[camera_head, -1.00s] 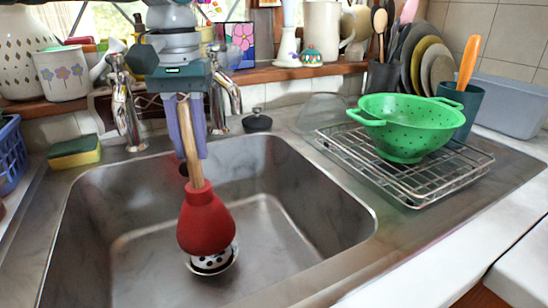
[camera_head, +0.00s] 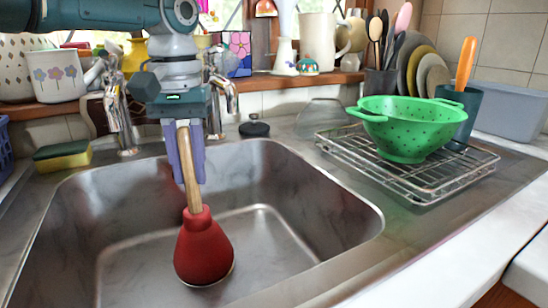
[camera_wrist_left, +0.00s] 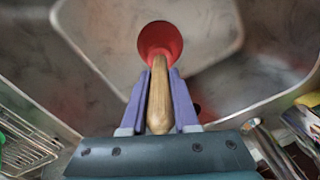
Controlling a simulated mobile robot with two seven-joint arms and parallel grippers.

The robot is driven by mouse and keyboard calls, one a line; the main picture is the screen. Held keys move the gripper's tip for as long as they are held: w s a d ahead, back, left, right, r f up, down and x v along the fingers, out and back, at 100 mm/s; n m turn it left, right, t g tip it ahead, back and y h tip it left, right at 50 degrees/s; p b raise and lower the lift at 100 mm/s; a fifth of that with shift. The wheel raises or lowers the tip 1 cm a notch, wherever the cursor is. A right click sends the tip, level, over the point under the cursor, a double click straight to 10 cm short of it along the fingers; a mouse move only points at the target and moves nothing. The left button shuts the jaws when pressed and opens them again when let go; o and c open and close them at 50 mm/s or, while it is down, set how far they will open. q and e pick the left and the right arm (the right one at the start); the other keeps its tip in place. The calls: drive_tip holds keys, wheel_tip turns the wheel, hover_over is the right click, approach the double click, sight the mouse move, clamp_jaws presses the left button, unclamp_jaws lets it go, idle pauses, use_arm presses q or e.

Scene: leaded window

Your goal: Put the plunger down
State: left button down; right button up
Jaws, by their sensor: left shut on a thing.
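The plunger has a red rubber cup (camera_head: 203,252) and a wooden handle (camera_head: 189,172). It stands slightly tilted, cup down, over the floor of the steel sink (camera_head: 290,185). My left gripper (camera_head: 190,178) is above the cup, its purple fingers shut on the handle. In the left wrist view, the handle (camera_wrist_left: 158,100) runs between the fingers of the left gripper (camera_wrist_left: 158,78) to the red cup (camera_wrist_left: 160,38). The cup's lower rim appears at or very near the sink floor; I cannot tell whether it touches. The drain is hidden. My right gripper is not in view.
A green colander (camera_head: 408,128) sits on a wire rack (camera_head: 430,180) right of the sink. A sponge (camera_head: 62,155), taps (camera_head: 120,110) and a black plug (camera_head: 254,128) stand along the back. The sink's right side is clear.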

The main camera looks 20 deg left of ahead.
use_arm(q)
drive_tip(key=shift+f, duration=0.2)
drive_tip(key=c, duration=0.7)
unclamp_jaws()
wheel_tip(320, 180, up, 13)
drive_tip(key=shift+r+p, duration=0.1)
drive_tip(key=shift+p, duration=0.9)
